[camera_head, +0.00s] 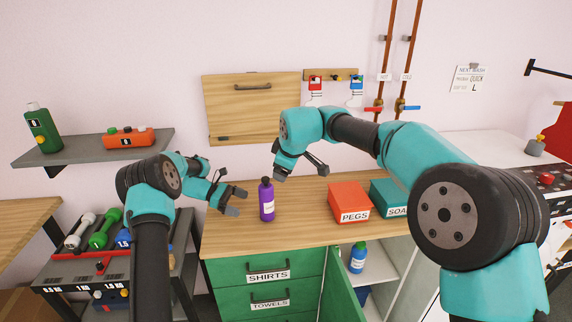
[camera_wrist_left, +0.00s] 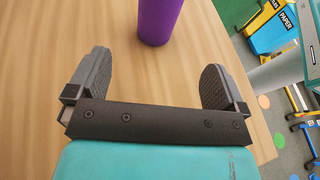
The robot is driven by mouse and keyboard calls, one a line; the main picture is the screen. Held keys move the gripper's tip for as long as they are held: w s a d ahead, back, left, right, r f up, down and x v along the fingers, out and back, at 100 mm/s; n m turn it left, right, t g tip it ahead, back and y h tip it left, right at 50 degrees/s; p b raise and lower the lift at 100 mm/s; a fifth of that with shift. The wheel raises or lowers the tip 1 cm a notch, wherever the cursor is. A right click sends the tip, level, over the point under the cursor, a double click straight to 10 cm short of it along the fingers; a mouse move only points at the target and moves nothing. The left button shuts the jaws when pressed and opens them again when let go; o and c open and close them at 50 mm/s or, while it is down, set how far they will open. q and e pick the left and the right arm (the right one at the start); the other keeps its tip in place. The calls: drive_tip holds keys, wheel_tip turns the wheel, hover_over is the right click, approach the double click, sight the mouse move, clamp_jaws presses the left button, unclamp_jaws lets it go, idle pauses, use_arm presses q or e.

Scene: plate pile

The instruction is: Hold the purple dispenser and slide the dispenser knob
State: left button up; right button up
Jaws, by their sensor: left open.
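The purple dispenser (camera_head: 267,203) stands upright on the wooden counter, with a dark top and a white label. Its lower part also shows in the left wrist view (camera_wrist_left: 159,22), beyond and between the fingers. My left gripper (camera_head: 238,202) is open and empty just left of the dispenser, with its fingers pointing toward it; it also shows in the left wrist view (camera_wrist_left: 155,85). My right gripper (camera_head: 300,172) is above and behind the dispenser, to its right. Its jaws are too small and angled to tell their state. The knob is too small to make out.
A red PEGS box (camera_head: 349,202) and a teal SOAP box (camera_head: 391,197) stand on the counter (camera_head: 300,225) to the right. A green cabinet door (camera_head: 342,285) hangs open below. Dumbbells (camera_head: 104,229) lie on a rack at left. The counter front around the dispenser is clear.

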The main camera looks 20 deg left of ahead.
sight(264, 210)
use_arm(q)
drive_tip(key=shift+w, duration=0.2)
idle(0.3)
drive_tip(key=shift+x, duration=4.95)
drive_tip(key=shift+c, duration=0.4)
drive_tip(key=c, duration=1)
